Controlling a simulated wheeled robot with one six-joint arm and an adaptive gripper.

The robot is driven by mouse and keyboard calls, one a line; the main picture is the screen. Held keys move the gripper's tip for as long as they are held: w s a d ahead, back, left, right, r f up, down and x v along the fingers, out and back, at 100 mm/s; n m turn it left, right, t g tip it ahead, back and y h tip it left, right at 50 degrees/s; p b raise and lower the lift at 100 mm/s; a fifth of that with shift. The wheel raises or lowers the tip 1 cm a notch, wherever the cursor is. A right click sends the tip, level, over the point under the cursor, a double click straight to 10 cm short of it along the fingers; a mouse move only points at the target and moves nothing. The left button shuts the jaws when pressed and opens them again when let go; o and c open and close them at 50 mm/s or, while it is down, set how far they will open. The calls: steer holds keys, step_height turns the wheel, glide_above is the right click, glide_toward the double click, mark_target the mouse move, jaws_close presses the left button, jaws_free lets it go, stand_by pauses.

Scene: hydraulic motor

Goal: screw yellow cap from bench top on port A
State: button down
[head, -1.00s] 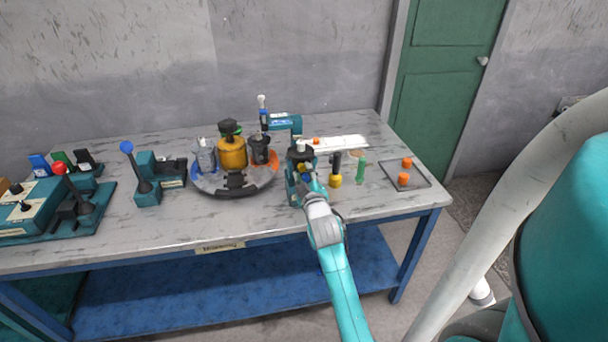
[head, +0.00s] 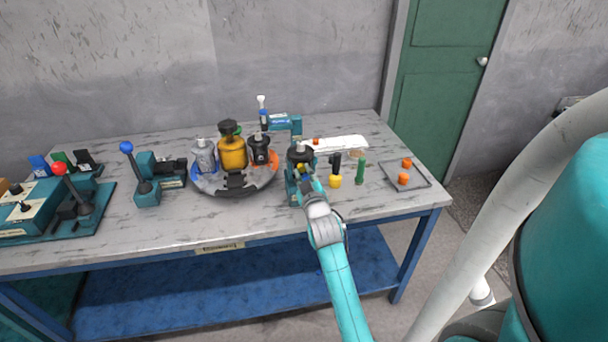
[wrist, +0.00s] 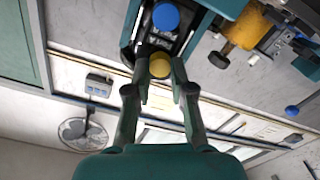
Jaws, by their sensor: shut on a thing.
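The yellow cap (wrist: 160,66) sits between my gripper's fingertips (wrist: 161,78) in the wrist view, and the fingers are shut on it. It shows as a small yellow spot in the head view (head: 302,169). The hydraulic motor (head: 299,156), teal with a black top, stands on the bench just beyond my gripper (head: 305,175). A blue cap (wrist: 166,17) is on the motor's face, above the yellow cap in the wrist picture. The yellow cap is at or very close to the motor's face; I cannot tell whether it touches port A, which is hidden behind it.
A turntable (head: 235,191) with grey, yellow and black units is left of the motor. A black-and-yellow tool (head: 335,172) and a green tool (head: 360,171) stand to its right. A tray (head: 419,180) with orange caps is further right. Bench front is clear.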

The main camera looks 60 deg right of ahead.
steer(key=shift+m, duration=1.1)
steer(key=m, duration=0.4)
steer(key=shift+m, duration=0.4)
steer(key=c, duration=1.2)
jaws_free()
steer(key=shift+c, duration=0.2)
steer(key=shift+n, duration=0.3)
steer(key=n, duration=0.9)
steer(key=shift+n, duration=0.4)
